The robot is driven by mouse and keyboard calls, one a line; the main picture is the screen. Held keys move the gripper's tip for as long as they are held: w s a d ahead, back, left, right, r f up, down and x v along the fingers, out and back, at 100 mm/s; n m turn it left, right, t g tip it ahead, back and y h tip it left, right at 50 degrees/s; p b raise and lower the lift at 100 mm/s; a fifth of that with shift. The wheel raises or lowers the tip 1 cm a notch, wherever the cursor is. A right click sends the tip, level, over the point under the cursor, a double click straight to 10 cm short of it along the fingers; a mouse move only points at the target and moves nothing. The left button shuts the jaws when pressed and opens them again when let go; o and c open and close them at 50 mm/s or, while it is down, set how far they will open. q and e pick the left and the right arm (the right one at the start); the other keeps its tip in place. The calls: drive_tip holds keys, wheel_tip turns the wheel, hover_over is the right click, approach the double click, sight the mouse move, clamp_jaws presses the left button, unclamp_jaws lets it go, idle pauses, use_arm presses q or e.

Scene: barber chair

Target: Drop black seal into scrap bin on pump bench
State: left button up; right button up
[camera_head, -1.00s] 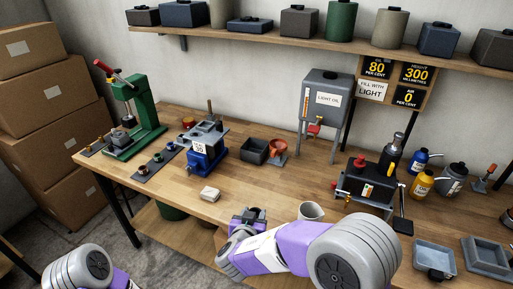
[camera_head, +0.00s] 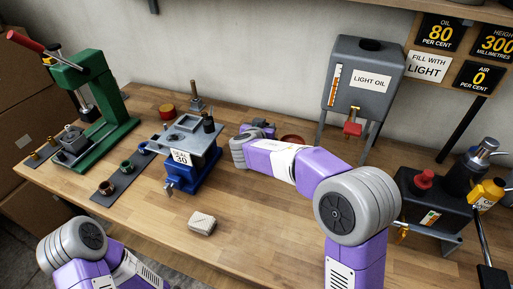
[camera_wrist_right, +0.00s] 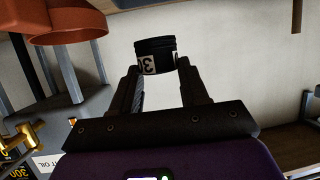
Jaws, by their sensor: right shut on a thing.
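The black seal (camera_wrist_right: 155,55), a short ribbed cylinder with a pale label reading 30, sits between the fingertips of my right gripper (camera_wrist_right: 158,75) in the right wrist view. The gripper is shut on it. In the head view my right gripper (camera_head: 262,128) is over the back of the bench, and its arm hides the seal. The scrap bin cannot be made out in the head view; my right arm covers the spot where a dark open box stood. A dark edge (camera_wrist_right: 140,3) at the top of the wrist view may be part of it. My left gripper is out of view.
A red funnel (camera_wrist_right: 65,20) is close to my right gripper. A blue fixture (camera_head: 190,165) labelled 30 stands left of it, with a green press (camera_head: 95,110) beyond. A light oil tank (camera_head: 362,75) stands at the right. A pale block (camera_head: 201,223) lies on the open bench (camera_head: 250,235).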

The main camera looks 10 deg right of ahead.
drive_tip(key=shift+s+f+b, duration=0.15)
drive_tip(key=shift+f+b, duration=0.75)
drive_tip(key=shift+f, duration=1.95)
drive_tip(key=o, duration=1.1)
drive_tip(key=v, duration=0.7)
drive_tip(key=shift+s, duration=0.3)
drive_tip(key=shift+a, duration=0.15)
